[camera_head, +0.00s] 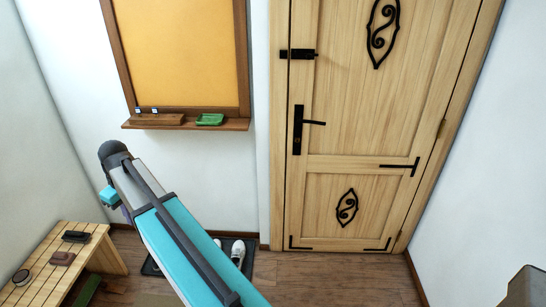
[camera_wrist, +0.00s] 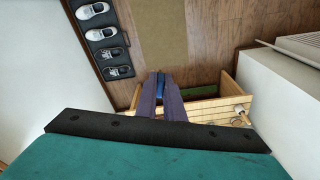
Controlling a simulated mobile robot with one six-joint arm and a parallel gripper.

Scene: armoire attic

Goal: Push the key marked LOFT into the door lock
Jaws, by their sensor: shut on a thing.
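My gripper (camera_wrist: 160,98) shows in the wrist view as two purple fingers close together, shut on a small blue thing (camera_wrist: 161,85). I cannot tell whether it is the key; no LOFT marking is readable. In the head view, my gripper is mostly hidden behind my arm, at the left above the slatted bench. The wooden door (camera_head: 385,120) is closed at the right. Its black lock plate (camera_head: 298,131) with a lever handle is at the door's left edge, well apart from my gripper. The keyhole is too small to make out.
A slatted wooden bench (camera_head: 42,262) at lower left holds small dark items and a round tin (camera_head: 21,277). Shoes (camera_head: 238,252) stand on a dark mat. Floor before the door is clear.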

